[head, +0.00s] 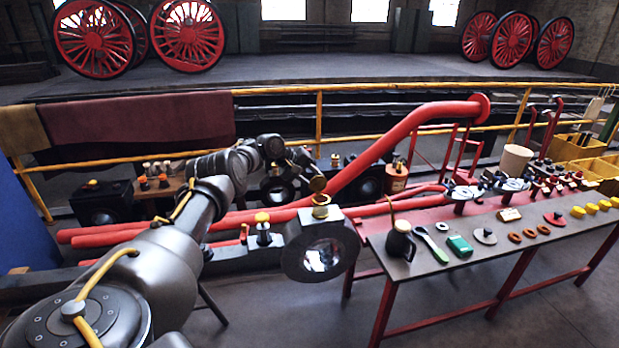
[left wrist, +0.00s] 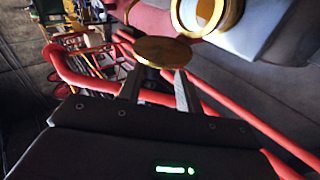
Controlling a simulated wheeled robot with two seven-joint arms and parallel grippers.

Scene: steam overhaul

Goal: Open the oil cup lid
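The oil cup (head: 321,211) is a small brass cup on top of the round dark cylinder end in the head view. Its open brass rim shows at the top of the left wrist view (left wrist: 235,12). The lid (left wrist: 162,51) is a round brass disc, apart from the rim and raised. In the head view the lid (head: 318,184) stands tilted just above the cup. My left gripper (left wrist: 160,76) has its fingers spread, with the lid across their tips. The lid hides the very tips, so I cannot tell whether they touch it. My right gripper is not in view.
A red-framed bench (head: 425,268) with a dark oil can (head: 400,241), a green box (head: 459,245) and several small parts stands to the right. A yellow-capped fitting (head: 262,228) rises left of the cup. Thick red pipes (head: 400,140) run behind it.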

